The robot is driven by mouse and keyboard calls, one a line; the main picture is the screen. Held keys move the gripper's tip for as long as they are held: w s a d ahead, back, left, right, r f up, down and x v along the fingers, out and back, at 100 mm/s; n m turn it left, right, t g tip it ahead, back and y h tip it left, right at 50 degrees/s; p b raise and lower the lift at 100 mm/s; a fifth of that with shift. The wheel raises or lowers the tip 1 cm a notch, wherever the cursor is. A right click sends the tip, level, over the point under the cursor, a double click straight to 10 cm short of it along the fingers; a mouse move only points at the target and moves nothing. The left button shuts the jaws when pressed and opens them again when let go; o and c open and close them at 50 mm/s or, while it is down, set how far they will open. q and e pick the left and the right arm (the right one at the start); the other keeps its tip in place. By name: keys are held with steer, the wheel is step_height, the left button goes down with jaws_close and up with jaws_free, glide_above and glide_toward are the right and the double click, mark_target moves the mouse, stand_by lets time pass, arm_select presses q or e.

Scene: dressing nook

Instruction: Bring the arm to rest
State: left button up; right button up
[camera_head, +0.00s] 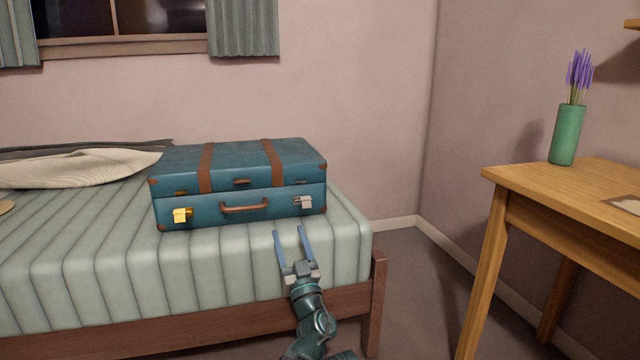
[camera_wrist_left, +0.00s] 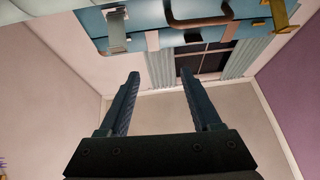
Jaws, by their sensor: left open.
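My left gripper (camera_head: 289,233) is open and empty in front of the bed's edge, pointing toward the suitcase. Its two fingers also show in the left wrist view (camera_wrist_left: 160,80), apart with nothing between them. A closed blue suitcase (camera_head: 185,162) with brown straps lies on the bed, just beyond the fingertips. It has a brass latch (camera_head: 181,216) at left, a silver latch (camera_head: 303,202) at right and a brown handle (camera_head: 244,207). The suitcase front also shows at the top of the left wrist view (camera_wrist_left: 150,15), seen upside down. My right gripper is not in view.
The bed (camera_head: 110,265) with a pale striped cover fills the left, with a wooden frame (camera_head: 200,329). A wooden table (camera_head: 545,183) at right holds a green vase (camera_head: 567,135) of purple flowers. Bare floor (camera_head: 420,280) lies between bed and table.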

arm_select(q)
steer(key=s+a+f+n+g+y, duration=0.2)
steer(key=a+f+g+y, duration=0.15)
steer(key=a, duration=0.35)
steer(key=s+a+f+n+g+y, duration=0.2)
steer(key=a+f+g, duration=0.3)
steer(key=a, duration=0.2)
steer(key=s+a+f+m+g+h, duration=0.1)
steer(key=s+a+f+g, duration=0.2)
steer(key=f, duration=0.3)
steer(key=s+a+f+g+h, duration=0.2)
steer(key=s+a+f+g, duration=0.1)
steer(key=f+g, duration=0.15)
steer(key=s+d+f+m+g+h, duration=0.65)
steer(key=s+d+f+h, duration=0.4)
steer(key=s+f, duration=0.3)
steer(key=s+d+r+m+p, duration=0.2)
steer(key=d+r+p, duration=0.2)
steer(key=r+p, duration=0.4)
steer(key=s+d+r+m+y+p, duration=0.1)
steer(key=d+r+p, duration=0.2)
steer(key=r+p, duration=0.4)
steer(key=s+d+r+m+p, duration=0.2)
steer(key=d+r+p, duration=0.2)
steer(key=r+p, duration=0.4)
step_height(320, 180, up, 37)
steer(key=p, duration=3.6)
steer(key=shift+s+p, duration=0.2)
steer(key=shift+p, duration=0.2)
